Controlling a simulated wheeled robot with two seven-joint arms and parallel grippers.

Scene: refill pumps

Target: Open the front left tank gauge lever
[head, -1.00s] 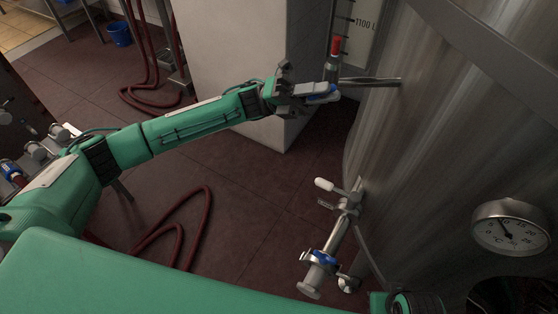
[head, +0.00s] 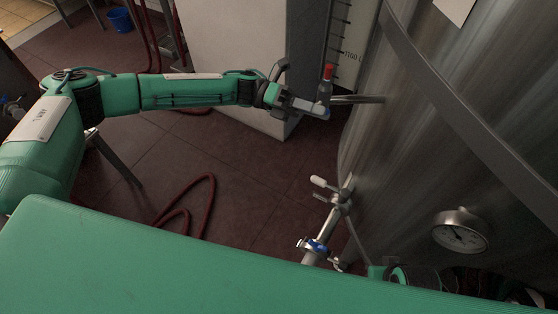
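The tank gauge (head: 346,50) is a pale scale strip in a dark frame on the left side of the large steel tank (head: 440,130). At its lower end stands a small upright fitting with a red top (head: 327,72), which looks like the gauge lever. A steel pipe (head: 360,99) joins it to the tank. My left gripper (head: 318,108) is at the foot of this fitting, with its fingers touching or very close to it. The finger gap is too small and overlapped to read. My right gripper is not in view; part of my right arm shows at the bottom right.
Below the gauge, a tank outlet valve (head: 335,195) with a pale handle and a blue-marked clamp (head: 315,247) sticks out. A dial thermometer (head: 460,231) sits on the tank. A red hose (head: 190,205) lies on the floor. A white block (head: 235,65) stands behind my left arm.

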